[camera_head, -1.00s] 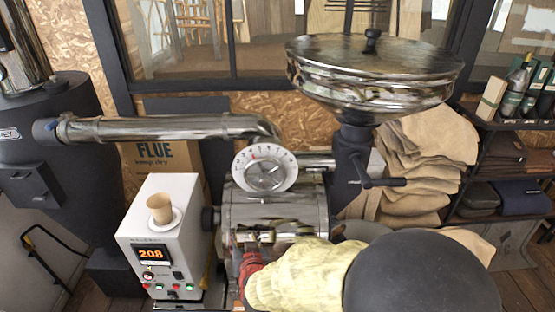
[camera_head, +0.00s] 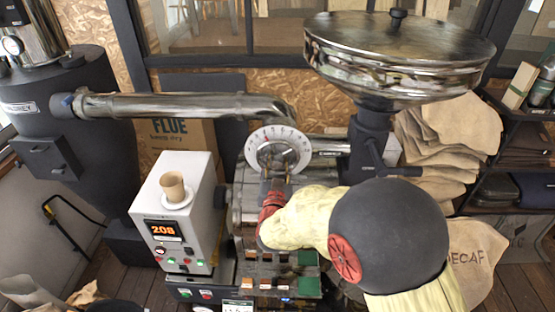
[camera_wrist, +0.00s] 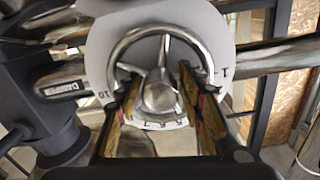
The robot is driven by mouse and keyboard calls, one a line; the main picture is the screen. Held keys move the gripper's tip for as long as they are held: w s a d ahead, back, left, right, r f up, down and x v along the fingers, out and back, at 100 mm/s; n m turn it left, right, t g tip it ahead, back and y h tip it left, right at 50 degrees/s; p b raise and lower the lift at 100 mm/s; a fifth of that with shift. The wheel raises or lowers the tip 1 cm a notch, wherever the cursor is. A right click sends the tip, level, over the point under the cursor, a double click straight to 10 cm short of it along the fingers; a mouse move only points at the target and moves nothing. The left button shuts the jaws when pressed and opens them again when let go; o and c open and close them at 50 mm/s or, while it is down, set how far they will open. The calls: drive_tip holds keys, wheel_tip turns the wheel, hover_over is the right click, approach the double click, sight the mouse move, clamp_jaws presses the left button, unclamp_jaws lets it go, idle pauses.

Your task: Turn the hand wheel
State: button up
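The hand wheel (camera_head: 277,155) is a chrome ring with spokes and a hub, set in front of a white numbered dial (camera_head: 304,150) on the roaster. In the wrist view the hand wheel (camera_wrist: 121,48) fills the upper middle, with the dial (camera_wrist: 98,60) behind it. My gripper (camera_head: 277,184) is at the lower part of the wheel in the head view. In the wrist view my gripper (camera_wrist: 160,80) is open, with one finger on each side of the hub and a gap between. Whether the fingers touch the wheel or spokes is unclear.
A chrome pipe (camera_head: 180,106) runs left from behind the dial. A large hopper (camera_head: 400,65) stands above right. A control box (camera_head: 150,218) reading 208 carries a paper cup (camera_head: 173,186). Sacks (camera_head: 455,140) and a shelf (camera_head: 525,150) are at the right.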

drive_tip(key=shift+w, duration=0.3)
drive_tip(key=shift+c, duration=0.4)
clamp_jaws()
